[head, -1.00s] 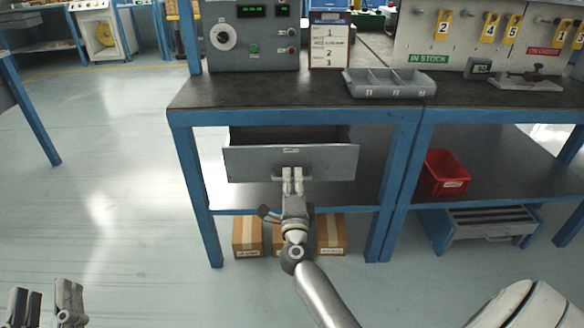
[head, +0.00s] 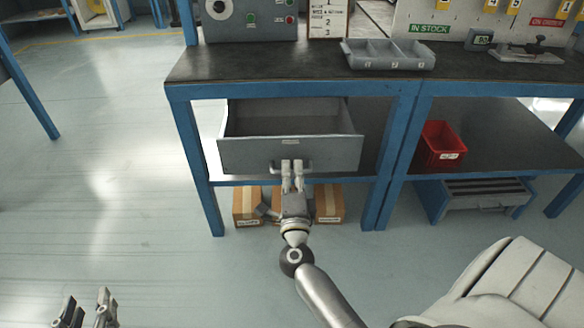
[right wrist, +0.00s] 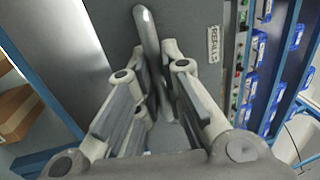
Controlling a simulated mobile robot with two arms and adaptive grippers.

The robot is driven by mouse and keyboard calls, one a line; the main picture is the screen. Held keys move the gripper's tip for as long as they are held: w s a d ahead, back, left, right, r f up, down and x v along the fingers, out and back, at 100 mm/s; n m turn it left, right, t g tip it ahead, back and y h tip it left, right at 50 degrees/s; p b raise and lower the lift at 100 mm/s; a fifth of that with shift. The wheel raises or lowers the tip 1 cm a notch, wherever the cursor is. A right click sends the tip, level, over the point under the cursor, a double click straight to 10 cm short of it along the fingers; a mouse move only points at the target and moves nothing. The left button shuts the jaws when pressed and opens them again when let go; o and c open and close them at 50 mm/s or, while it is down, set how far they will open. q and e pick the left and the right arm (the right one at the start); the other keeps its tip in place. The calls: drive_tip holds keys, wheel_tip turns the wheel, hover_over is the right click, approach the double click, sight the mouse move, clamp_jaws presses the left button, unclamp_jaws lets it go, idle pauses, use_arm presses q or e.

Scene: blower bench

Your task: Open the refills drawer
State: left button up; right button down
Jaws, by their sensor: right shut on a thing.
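The refills drawer (head: 245,155) is a grey drawer under the dark bench top, standing well open with its inside showing empty where I can see. Its label reads REFILLS in the right wrist view (right wrist: 213,44). My right gripper (head: 292,166) is shut on the drawer's bar handle (head: 308,166) at the middle of the front. The handle runs between the fingers in the right wrist view (right wrist: 148,35). My left gripper (head: 88,308) is low at the left, away from the drawer, its two fingers apart with nothing between them.
A grey divided tray (head: 388,55) sits on the bench top (head: 260,72). A red bin (head: 440,146) stands on the right-hand lower shelf. Cardboard boxes (head: 247,206) are beneath the drawer. Blue bench legs (head: 198,170) flank it. The floor in front is clear.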

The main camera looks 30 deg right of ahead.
drive_tip(key=c, duration=1.5)
unclamp_jaws()
drive_tip(key=v, duration=1.2)
